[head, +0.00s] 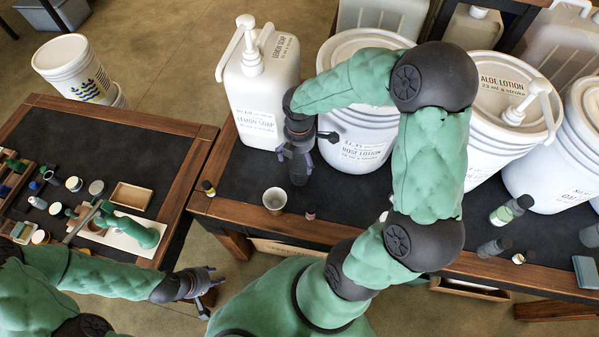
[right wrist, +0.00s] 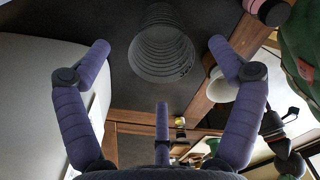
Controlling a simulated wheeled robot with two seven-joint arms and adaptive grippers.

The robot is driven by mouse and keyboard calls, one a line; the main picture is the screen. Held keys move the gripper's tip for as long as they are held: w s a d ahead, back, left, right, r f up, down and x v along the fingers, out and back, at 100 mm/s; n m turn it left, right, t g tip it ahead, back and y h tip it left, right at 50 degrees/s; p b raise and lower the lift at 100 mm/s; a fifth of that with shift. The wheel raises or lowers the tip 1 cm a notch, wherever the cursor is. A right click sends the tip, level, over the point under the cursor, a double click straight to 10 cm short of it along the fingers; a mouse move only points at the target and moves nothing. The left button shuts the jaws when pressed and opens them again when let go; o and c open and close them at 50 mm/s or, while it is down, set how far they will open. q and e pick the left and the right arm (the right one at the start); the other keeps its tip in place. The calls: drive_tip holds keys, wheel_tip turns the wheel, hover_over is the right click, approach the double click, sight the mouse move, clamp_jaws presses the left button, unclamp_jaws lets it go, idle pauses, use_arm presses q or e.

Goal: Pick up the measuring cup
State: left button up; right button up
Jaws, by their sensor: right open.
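The measuring cup (right wrist: 163,45) is a clear, ridged, tapered cup with dark markings on its side. In the right wrist view it stands ahead of my right gripper (right wrist: 158,62), between the spread purple fingers and apart from them. In the head view the cup (head: 298,171) is a dim, see-through shape on the dark bench top, partly hidden by my right gripper (head: 303,151), which is above it. My right gripper is open and empty. My left gripper (head: 207,288) is low at the left, away from the bench top, with its fingers apart and nothing seen between them.
A lemon soap pump jug (head: 262,95) and a rose lotion bucket (head: 357,155) stand close behind the cup. A whitish cup (head: 274,198) stands in front-left. A small pink-topped bottle (head: 310,214) and a yellow one (head: 208,188) are near the bench edge. An aloe lotion bucket (head: 490,122) stands right.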

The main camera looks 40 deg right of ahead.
sight(300, 163)
wheel_tip(300, 163, down, 4)
drive_tip(key=shift+r+b, duration=0.15)
drive_tip(key=shift+b, duration=0.45)
drive_tip(key=shift+s, duration=0.1)
drive_tip(key=c, duration=1.1)
drive_tip(key=shift+r, duration=0.1)
drive_tip(key=shift+r+p, duration=0.3)
drive_tip(key=shift+r, duration=0.25)
wheel_tip(300, 163, up, 2)
drive_tip(key=shift+r+p, duration=0.1)
drive_tip(key=shift+p, duration=0.3)
drive_tip(key=s+a+r+p, duration=0.3)
drive_tip(key=s+r+p, duration=0.2)
drive_tip(key=s+r, duration=0.4)
drive_tip(key=shift+s+r, duration=0.3)
drive_tip(key=shift+s, duration=2)
